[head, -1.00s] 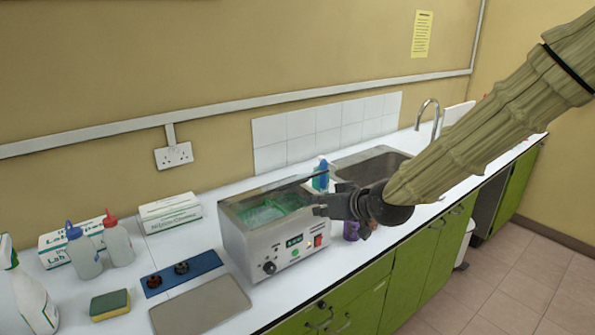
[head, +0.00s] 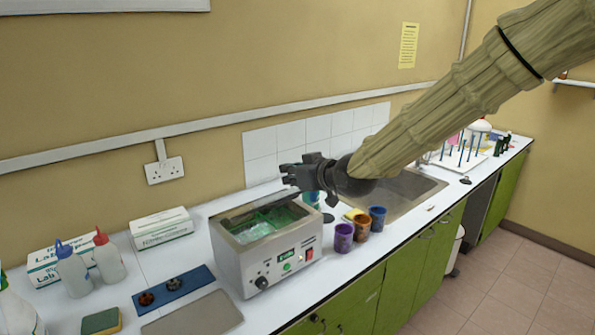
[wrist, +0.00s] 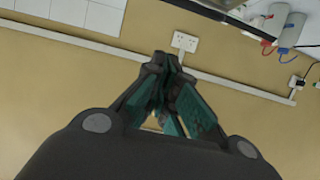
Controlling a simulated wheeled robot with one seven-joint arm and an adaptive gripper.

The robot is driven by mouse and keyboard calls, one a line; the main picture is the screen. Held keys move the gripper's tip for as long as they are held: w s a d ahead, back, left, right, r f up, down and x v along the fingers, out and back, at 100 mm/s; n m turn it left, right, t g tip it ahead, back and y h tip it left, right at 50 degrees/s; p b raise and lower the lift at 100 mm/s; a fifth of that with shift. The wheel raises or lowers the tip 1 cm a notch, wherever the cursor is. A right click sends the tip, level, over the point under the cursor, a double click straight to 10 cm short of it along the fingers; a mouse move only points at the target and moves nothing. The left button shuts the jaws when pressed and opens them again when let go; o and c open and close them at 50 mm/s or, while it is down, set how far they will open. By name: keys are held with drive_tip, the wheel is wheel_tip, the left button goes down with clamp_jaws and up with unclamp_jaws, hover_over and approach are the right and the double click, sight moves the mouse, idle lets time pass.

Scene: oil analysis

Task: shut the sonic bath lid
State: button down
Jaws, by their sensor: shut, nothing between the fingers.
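The sonic bath (head: 262,264) is a silver box with a knob, a display and a red switch on its front. It stands on the white worktop, and its tank with a green basket (head: 268,220) shows at the top. A dark strip, seemingly the edge of the lid (head: 246,209), runs along the back of the tank. I cannot tell the lid's exact angle. My gripper (head: 287,176) is above the back right corner of the bath, pointing left, with its fingers together and empty. The fingers also show close together in the wrist view (wrist: 162,62).
Purple (head: 343,238), brown (head: 361,227) and blue (head: 377,218) cups stand right of the bath. The sink (head: 415,190) lies behind them. Left are a blue tray (head: 174,290), a glove box (head: 160,229) and wash bottles (head: 106,256). The wall is close behind.

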sight(288, 200)
drive_tip(key=shift+w+a+f+p, duration=0.2)
drive_tip(key=shift+f+p, duration=0.45)
drive_tip(key=shift+f, duration=0.45)
drive_tip(key=shift+w+a+f+p, duration=0.15)
drive_tip(key=shift+f+p, duration=0.5)
drive_tip(key=shift+f, duration=0.45)
drive_tip(key=shift+d, duration=0.15)
drive_tip(key=shift+f, duration=0.1)
